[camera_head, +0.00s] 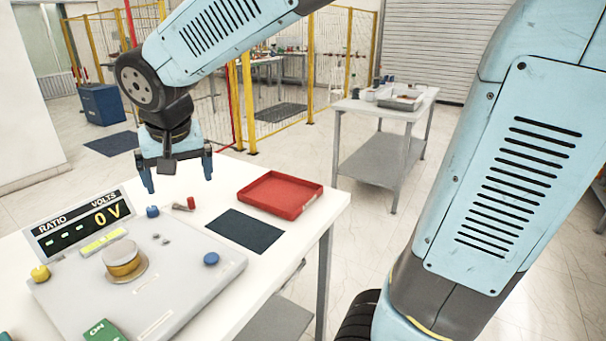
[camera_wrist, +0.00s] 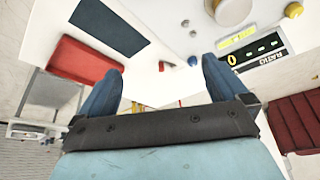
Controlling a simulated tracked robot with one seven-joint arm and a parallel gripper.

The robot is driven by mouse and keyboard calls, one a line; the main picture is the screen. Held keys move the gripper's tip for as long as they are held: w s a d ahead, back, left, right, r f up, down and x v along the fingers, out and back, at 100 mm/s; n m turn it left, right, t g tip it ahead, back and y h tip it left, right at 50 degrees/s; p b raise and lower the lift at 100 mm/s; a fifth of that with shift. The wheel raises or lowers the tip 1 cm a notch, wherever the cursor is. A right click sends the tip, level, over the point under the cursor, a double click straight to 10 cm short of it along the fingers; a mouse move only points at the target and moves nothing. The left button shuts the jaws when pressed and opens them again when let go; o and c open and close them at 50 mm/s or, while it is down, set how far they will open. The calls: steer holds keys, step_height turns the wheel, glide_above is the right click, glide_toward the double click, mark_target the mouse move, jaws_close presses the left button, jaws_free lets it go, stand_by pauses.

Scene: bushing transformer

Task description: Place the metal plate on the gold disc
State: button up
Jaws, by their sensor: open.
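A short round gold piece (camera_head: 124,265) stands on the grey panel, with a paler, greyish round top (camera_head: 120,250). I cannot tell whether that top is the metal plate or part of the gold disc. In the wrist view, a pale round top (camera_wrist: 234,10) shows at the upper edge with a little gold at its rim. No separate metal plate can be made out with certainty. My gripper (camera_head: 178,178) is open and empty, fingers pointing down, above the table behind the panel and apart from the gold piece. In the wrist view its two fingers (camera_wrist: 163,72) are spread.
The panel (camera_head: 190,290) has a voltage display (camera_head: 80,222), blue knobs (camera_head: 211,259), a yellow knob (camera_head: 40,273) and a green switch (camera_head: 103,331). A red tray (camera_head: 281,194) and dark mat (camera_head: 244,230) lie to its right. A small red-and-grey item (camera_head: 184,204) lies below my gripper.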

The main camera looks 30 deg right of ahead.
steer(key=s+d, duration=0.6)
steer(key=d, duration=0.4)
steer(key=s+d+r+t, duration=0.1)
steer(key=s+d, duration=0.6)
steer(key=d, duration=0.3)
steer(key=shift+r, duration=0.2)
